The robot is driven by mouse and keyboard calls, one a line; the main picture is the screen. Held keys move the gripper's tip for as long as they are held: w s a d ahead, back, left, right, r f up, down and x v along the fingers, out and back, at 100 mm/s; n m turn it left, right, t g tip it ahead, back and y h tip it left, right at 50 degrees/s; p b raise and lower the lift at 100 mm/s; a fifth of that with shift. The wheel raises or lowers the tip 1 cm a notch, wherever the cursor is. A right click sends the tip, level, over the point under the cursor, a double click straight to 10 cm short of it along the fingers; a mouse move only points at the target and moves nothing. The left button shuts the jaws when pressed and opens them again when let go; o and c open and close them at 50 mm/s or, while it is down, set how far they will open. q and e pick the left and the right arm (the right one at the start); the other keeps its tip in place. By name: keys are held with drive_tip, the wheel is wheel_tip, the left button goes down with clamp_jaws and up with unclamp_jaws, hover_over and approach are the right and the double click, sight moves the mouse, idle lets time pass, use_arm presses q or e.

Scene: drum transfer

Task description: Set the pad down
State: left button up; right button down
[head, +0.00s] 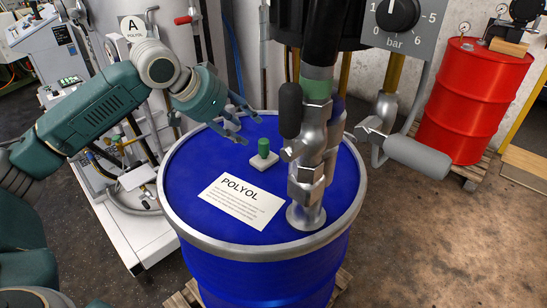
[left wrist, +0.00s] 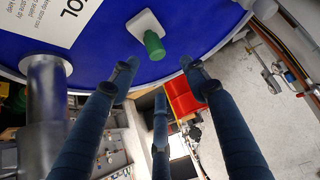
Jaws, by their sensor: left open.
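The pad (head: 264,162) is a small white square with a green knob (head: 263,147) standing up from it. My right gripper is in neither view.
A metal pump fitting (head: 307,185) with a dark hose rises from the lid just right of the pad. A gauge panel (head: 402,20) hangs above. A red drum (head: 470,100) stands at the right. The lid's left part is clear besides the POLYOL label (head: 241,201).

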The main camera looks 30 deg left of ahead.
sight(262, 141)
use_arm(q)
drive_tip(key=p+x, duration=0.3)
drive_tip(key=x, duration=0.5)
drive_tip(key=shift+d+f, duration=0.2)
drive_tip(key=shift+f, duration=0.15)
drive_tip(key=shift+w+f, duration=0.15)
drive_tip(key=shift+f, duration=0.15)
drive_tip(key=shift+c, duration=1.3)
drive_tip(key=c, duration=0.5)
clamp_jaws()
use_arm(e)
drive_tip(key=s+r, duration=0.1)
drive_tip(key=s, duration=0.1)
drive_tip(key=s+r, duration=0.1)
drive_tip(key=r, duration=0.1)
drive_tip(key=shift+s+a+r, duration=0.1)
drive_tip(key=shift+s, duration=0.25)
